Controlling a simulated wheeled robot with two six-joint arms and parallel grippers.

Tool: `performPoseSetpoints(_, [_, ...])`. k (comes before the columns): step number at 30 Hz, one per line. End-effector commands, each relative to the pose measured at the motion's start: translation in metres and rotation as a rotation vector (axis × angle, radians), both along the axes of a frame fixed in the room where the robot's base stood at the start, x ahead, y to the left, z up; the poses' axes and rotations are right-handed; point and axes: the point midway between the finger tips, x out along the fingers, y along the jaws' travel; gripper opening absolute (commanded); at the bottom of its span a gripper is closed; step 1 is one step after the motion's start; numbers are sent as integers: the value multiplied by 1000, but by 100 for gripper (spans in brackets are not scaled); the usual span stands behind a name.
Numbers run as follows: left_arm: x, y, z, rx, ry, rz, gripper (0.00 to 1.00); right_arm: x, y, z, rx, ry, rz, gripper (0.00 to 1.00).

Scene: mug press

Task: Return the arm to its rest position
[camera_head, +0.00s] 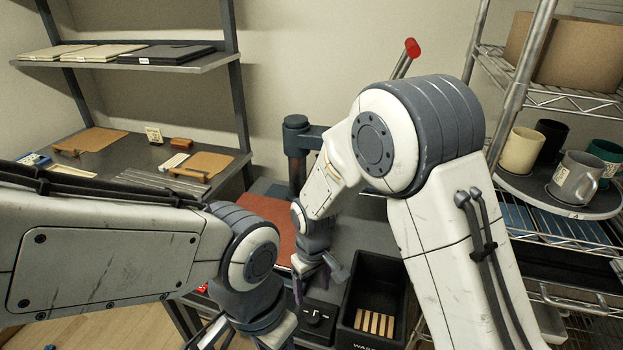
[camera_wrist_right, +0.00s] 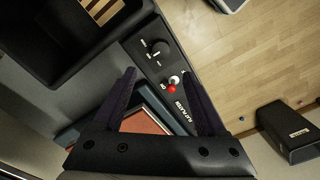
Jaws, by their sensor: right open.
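My right arm (camera_head: 440,190) reaches from the lower right over the bench, bent at the elbow. My right gripper (camera_head: 315,285) points down above the bench front, beside a black bin. In the right wrist view its two dark fingers (camera_wrist_right: 160,76) are spread with nothing between them. Below them show a control panel (camera_wrist_right: 160,60) with a black knob and a red-tipped switch, and part of a reddish pad (camera_wrist_right: 147,122). My left arm (camera_head: 110,250) comes in from the left.
The black bin (camera_head: 368,275) with wooden slats stands close right of my right gripper. A press with a red-ended lever (camera_head: 411,48) stands behind my right arm. A wire rack at right holds several mugs, including a grey mug (camera_head: 574,179). A side table (camera_head: 120,155) stands at left.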

Motion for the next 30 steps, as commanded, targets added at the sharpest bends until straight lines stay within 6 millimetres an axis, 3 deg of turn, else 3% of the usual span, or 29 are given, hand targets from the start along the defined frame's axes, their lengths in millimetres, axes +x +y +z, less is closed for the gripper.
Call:
performPoseSetpoints(4, [0,0,2,0,0,0,50,-10,2,20,6,-6,3,74])
performPoseSetpoints(7, [0,0,5,0,0,0,50,-33,3,52,18,-11,10,74])
performPoseSetpoints(12, [0,0,11,0,0,0,50,-95,-5,114,43,-13,26,74])
performPoseSetpoints(16, [0,0,15,0,0,0,50,-144,-19,145,63,-12,39,74])
performPoseSetpoints(22, [0,0,18,0,0,0,50,-194,-38,164,84,-5,53,74])
performPoseSetpoints(30, [0,0,19,0,0,0,50,-207,-44,166,89,0,56,74])
